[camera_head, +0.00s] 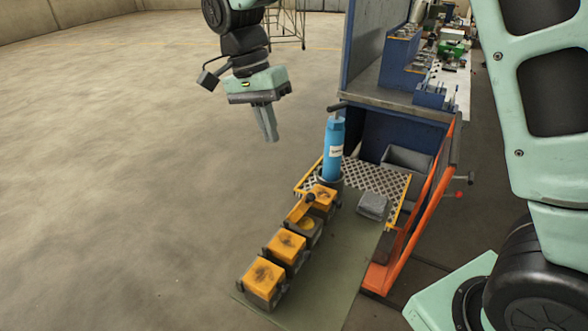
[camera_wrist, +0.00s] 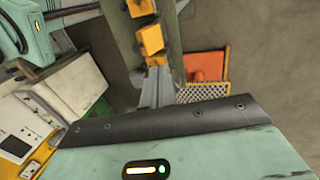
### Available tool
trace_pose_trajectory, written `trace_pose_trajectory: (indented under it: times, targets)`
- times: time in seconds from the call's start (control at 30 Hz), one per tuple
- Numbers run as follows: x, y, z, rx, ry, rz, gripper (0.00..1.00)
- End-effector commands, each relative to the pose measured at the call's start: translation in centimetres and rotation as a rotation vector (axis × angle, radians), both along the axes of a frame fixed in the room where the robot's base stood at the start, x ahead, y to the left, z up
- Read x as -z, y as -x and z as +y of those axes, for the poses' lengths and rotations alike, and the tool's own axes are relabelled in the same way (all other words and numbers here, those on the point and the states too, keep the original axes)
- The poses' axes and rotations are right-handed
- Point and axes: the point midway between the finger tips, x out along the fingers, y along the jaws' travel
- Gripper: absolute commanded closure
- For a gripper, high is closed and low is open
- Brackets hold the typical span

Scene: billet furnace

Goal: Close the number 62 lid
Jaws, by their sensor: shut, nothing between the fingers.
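Several small dark boxes with yellow lids stand in a row on a green mat (camera_head: 338,262). The nearest lid (camera_head: 264,277) and the one behind it (camera_head: 287,244) lie flat and closed. Further back, one lid (camera_head: 299,209) is tilted up beside its box's opening (camera_head: 308,225). The farthest lid (camera_head: 324,194) looks closed. I cannot read any number on them. My gripper (camera_head: 271,138) hangs in the air, left of and above the row, shut and empty, pointing down. In the wrist view its fingers (camera_wrist: 157,85) show below yellow parts (camera_wrist: 150,39) of the row.
A blue cylinder (camera_head: 333,150) stands behind the row on a perforated plate (camera_head: 373,180). A grey folded item (camera_head: 373,206) lies to the right. An orange frame (camera_head: 402,237) and a blue workbench (camera_head: 392,95) bound the right side. Open floor (camera_head: 130,190) lies to the left.

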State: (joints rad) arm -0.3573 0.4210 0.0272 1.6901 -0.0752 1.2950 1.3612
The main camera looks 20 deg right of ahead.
Motion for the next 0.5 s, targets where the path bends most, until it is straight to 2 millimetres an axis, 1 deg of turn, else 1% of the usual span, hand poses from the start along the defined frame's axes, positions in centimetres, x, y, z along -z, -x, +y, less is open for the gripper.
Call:
trace_pose_trajectory:
  times: [0.17,0.5]
  targets:
    - [2.6,0.7,-0.5,-0.002,0.004,0.007,1.0]
    - [9.2,2.4,-1.6,-0.004,0.006,0.008,1.0]
